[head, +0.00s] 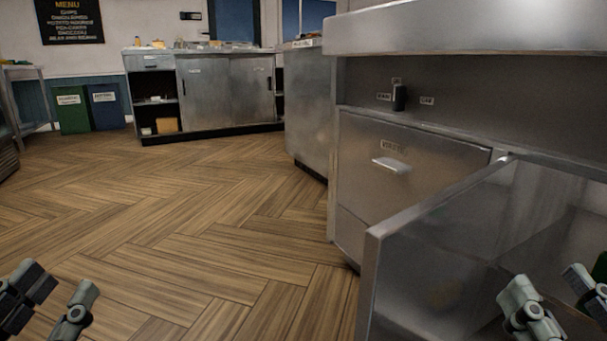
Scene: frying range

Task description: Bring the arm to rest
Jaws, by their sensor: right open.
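My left gripper (55,302) is at the bottom left, over the wooden floor. Its two fingers are apart and nothing shows between them. My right gripper (554,300) is at the bottom right, over the inside of the pulled-out metal drawer (440,221). Its fingers are apart and I see nothing held between them. The lower parts of both grippers are cut off by the picture's edge.
A steel counter (470,32) with a closed drawer (400,172) and a dark knob (399,97) stands at the right. A steel cabinet (222,92), a green bin (71,110) and a blue bin (106,107) stand at the back. The wooden floor (180,210) is clear.

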